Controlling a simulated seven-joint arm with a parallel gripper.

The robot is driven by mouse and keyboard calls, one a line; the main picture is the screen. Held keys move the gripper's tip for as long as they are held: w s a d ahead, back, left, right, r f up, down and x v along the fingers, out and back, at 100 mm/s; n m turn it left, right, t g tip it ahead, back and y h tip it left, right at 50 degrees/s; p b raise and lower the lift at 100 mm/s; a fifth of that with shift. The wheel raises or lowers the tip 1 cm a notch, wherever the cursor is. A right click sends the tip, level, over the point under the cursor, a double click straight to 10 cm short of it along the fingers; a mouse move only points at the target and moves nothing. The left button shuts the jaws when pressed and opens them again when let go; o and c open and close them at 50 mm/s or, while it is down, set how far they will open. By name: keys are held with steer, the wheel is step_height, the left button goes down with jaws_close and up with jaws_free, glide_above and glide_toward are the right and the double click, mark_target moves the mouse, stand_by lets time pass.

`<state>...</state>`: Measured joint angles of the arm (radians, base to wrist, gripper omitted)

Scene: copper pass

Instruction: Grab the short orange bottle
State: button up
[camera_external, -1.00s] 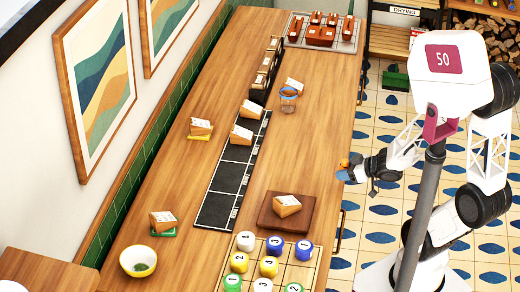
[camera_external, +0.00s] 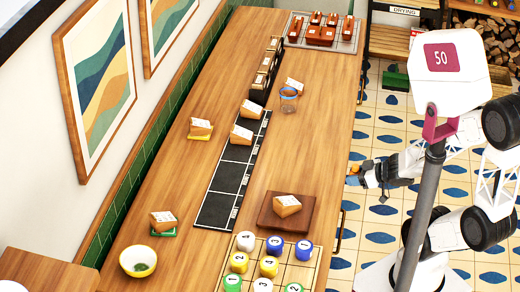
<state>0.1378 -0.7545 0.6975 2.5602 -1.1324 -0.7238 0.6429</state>
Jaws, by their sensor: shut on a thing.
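My gripper (camera_external: 353,180) is off the right edge of the wooden counter (camera_external: 290,150), over the tiled floor side. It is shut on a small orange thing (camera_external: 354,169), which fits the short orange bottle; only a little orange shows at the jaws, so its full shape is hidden. No other short orange bottle stands out on the counter. The gripper and what it holds are clear of the counter's objects.
A clear cup with a blue rim (camera_external: 288,100) stands on the counter. A brown board (camera_external: 268,221) with a labelled wedge, a numbered-piece grid (camera_external: 293,272), a black strip (camera_external: 215,210) and a bowl (camera_external: 138,261) are nearby. A tray (camera_external: 346,44) of orange-red pieces is at the far end.

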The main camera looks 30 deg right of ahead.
steer(key=shift+s+d, duration=0.1)
steer(key=shift+s, duration=0.35)
